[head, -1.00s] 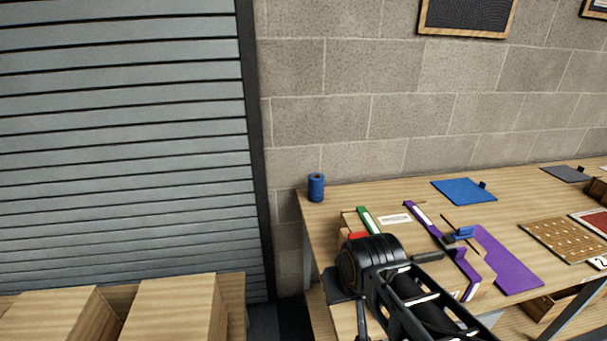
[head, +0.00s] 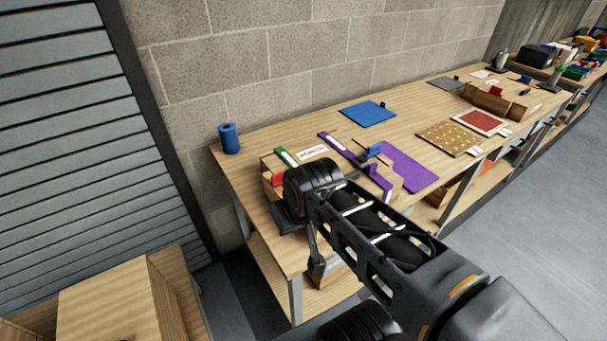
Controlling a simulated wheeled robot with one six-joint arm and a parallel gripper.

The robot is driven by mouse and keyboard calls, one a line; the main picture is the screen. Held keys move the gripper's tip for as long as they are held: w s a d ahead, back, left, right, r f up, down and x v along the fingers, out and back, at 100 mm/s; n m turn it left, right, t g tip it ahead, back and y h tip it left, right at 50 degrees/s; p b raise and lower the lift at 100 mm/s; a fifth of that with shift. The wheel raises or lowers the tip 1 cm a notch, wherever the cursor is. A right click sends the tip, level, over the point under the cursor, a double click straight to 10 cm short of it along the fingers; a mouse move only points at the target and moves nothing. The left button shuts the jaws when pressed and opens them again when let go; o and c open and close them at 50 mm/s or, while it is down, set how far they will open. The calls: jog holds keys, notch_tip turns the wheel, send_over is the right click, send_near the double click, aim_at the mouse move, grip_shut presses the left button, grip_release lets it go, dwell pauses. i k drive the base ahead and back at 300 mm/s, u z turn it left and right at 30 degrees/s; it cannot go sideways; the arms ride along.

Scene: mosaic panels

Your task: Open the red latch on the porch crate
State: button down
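The wooden porch crate (head: 268,161) sits on the near left end of the workbench, with a white label that appears to read PORCH on top. A small red piece (head: 278,179), likely the red latch, shows at its left front side. My arm's dark joint is in front and hides part of the crate, so I cannot tell the latch's position. I cannot make out my gripper's fingers; only my arm links show.
A blue cylinder (head: 229,138) stands at the bench's left corner. A blue panel (head: 368,113), a purple plate (head: 412,168) and a dotted board (head: 449,138) lie to the right. Wooden boxes (head: 115,300) stand at lower left. Open floor (head: 530,190) lies right of the bench.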

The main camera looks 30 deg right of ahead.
aim_at(276, 180)
jog(key=z, duration=0.85)
jog(key=k, duration=0.8)
jog(key=u, duration=0.7)
jog(key=i, duration=1)
